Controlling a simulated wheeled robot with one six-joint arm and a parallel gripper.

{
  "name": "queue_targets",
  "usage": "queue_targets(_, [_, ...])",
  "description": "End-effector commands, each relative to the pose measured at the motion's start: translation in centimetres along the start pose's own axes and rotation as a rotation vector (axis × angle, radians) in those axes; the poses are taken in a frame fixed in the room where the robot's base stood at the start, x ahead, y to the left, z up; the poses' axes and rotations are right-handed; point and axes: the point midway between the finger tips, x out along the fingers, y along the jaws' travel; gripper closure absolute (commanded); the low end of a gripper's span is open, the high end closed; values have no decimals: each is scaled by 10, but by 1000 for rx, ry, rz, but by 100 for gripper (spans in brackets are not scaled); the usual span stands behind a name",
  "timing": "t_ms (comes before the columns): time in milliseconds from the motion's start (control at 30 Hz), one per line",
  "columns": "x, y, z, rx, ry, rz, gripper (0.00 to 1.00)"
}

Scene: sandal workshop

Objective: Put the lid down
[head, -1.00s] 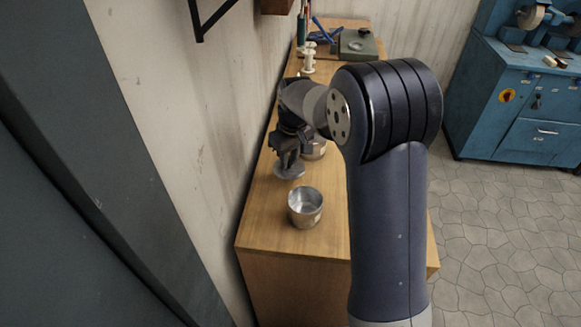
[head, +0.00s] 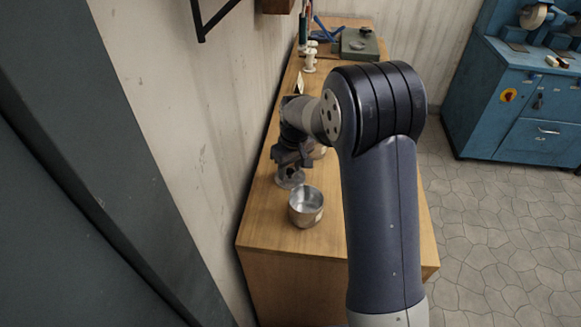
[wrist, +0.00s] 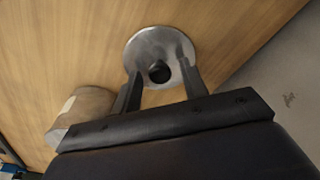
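The lid is a round grey metal disc with a dark knob. In the head view the lid (head: 290,182) lies flat on the wooden bench, just left of and behind an open metal pot (head: 306,208). My gripper (head: 291,163) is right above the lid and hides part of it. In the wrist view the lid (wrist: 150,45) faces me, with its black knob between the two fingers of my gripper (wrist: 160,70). The fingers are spread, with a gap visible on each side of the knob.
A second metal pot (wrist: 82,112) stands beside my gripper, mostly hidden by it in the head view. White spools (head: 310,62) and a green box (head: 360,45) are at the bench's far end. The wall runs close along the left. The bench (head: 285,238) front is clear.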

Motion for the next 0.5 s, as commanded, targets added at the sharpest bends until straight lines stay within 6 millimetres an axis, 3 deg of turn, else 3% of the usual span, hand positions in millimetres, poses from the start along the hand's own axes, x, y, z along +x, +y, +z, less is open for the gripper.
queue_targets(367, [-7,0,-1,0,1,1,56])
queue_targets(500, [-30,0,-1,0,5,2,56])
